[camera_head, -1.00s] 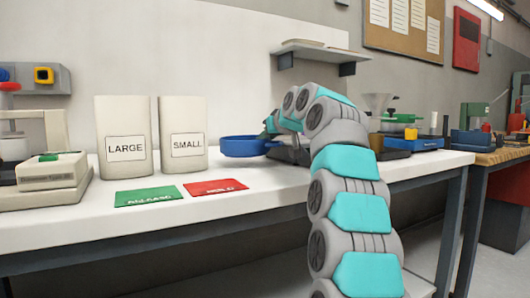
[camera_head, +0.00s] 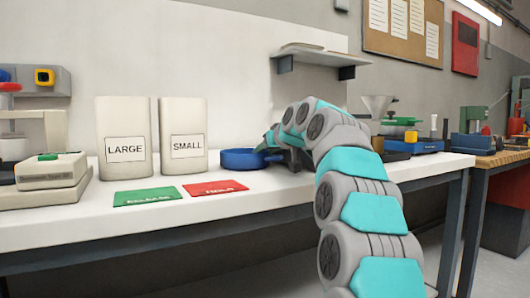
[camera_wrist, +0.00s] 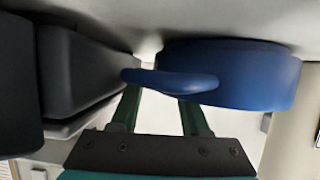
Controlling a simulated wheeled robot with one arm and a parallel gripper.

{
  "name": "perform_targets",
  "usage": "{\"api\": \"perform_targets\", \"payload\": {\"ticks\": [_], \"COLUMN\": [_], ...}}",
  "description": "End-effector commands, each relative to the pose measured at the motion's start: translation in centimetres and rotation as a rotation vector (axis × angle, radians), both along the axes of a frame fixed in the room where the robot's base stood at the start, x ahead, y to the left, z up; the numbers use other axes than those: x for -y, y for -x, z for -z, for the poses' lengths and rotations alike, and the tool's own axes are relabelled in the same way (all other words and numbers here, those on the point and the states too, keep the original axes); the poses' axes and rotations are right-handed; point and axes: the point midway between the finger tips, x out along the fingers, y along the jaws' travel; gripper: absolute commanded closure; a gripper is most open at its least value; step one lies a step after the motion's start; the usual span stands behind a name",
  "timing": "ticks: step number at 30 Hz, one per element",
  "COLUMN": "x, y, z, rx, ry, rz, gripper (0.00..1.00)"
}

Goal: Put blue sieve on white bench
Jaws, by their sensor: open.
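The blue sieve (camera_head: 240,159) rests on the white bench (camera_head: 70,230), right of the SMALL bin and behind the red mat. In the wrist view the sieve (camera_wrist: 235,78) fills the upper right, its rim against the pale bench surface, with its rounded handle (camera_wrist: 170,82) pointing left. My gripper (camera_wrist: 158,97) is open, its two green fingers on either side of the handle. I cannot tell whether either finger touches it. In the head view my arm hides most of the gripper and the handle.
A LARGE bin (camera_head: 126,135) and a SMALL bin (camera_head: 184,135) stand left of the sieve. A green mat (camera_head: 147,196) and a red mat (camera_head: 216,188) lie in front. A scale-like device (camera_head: 50,175) is far left. A wall shelf (camera_head: 318,56) hangs above my arm.

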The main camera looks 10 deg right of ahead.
Motion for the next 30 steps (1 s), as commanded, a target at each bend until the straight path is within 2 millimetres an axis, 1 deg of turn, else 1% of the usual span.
{"api": "perform_targets", "payload": {"ticks": [8,14,20,30], "x": [0.0,0.4,0.9,2.3], "y": [0.1,1.2,3.3,8.4], "z": [-0.1,-0.7,-1.5,-3.8], "rx": [0.0,0.003,0.002,0.001], "ry": [0.0,0.0,-0.001,0.0], "rz": [0.0,0.001,0.0,0.0], "gripper": [0.55,0.55,0.55,0.55]}}
